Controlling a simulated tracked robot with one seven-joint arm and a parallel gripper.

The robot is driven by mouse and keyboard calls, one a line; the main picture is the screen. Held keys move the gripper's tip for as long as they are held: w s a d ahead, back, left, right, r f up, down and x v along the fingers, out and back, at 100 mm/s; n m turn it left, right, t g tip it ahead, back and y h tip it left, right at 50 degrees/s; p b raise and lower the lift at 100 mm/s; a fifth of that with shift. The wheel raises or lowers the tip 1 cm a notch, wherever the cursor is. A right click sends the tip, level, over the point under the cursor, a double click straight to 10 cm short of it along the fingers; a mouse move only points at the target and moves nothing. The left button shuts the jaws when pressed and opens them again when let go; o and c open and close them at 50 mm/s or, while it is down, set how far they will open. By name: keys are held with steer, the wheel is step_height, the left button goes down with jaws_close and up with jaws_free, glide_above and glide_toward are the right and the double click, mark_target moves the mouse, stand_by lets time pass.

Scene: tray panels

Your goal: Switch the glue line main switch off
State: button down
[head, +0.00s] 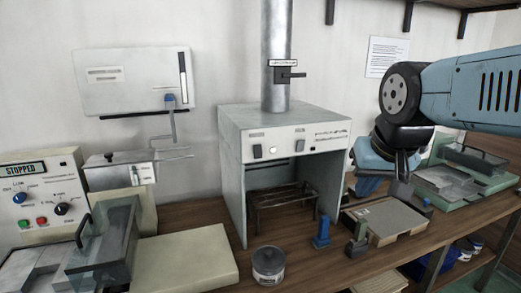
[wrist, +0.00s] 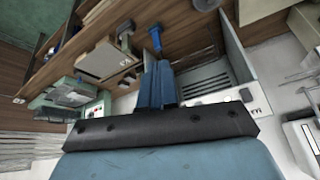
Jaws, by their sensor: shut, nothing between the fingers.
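A cream control box (head: 40,195) stands at the far left in the head view, with a display reading STOPPED (head: 25,169). The small labels are too blurred to read surely, so I cannot tell which control is the main switch. My gripper (head: 400,192) is at the right, above the bench and far from this box. Its blue fingers (wrist: 158,68) are together and empty in the wrist view.
A grey hood (head: 285,133) with a duct (head: 276,55) stands between my gripper and the control box. A glass-sided guard (head: 105,240) stands before the box. A jar (head: 268,264), a blue-topped post (head: 321,230) and a framed board (head: 385,219) are on the bench.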

mark_target(262, 149)
steer(key=w+a+r+m, duration=0.2)
steer(key=w+a+m, duration=0.2)
steer(key=w+a, duration=0.1)
steer(key=w+a+r+m+g, duration=0.1)
steer(key=w+a+r+m, duration=0.2)
steer(key=w+a+m, duration=0.2)
steer(key=w+a+r+m+g+y, duration=0.1)
steer(key=w+a+r+m, duration=0.2)
steer(key=w+a, duration=0.3)
steer(key=shift+w+r+m, duration=0.15)
steer(key=shift+w+m, duration=0.65)
steer(key=shift+w, duration=0.35)
steer(key=x, duration=0.3)
steer(key=w+x, duration=0.1)
steer(key=x, duration=0.3)
steer(key=w+x, duration=0.1)
steer(key=x, duration=0.3)
steer(key=shift+w+a+r, duration=0.1)
steer(key=shift+a, duration=0.25)
steer(key=shift+w+a, duration=0.15)
steer(key=shift+w, duration=0.45)
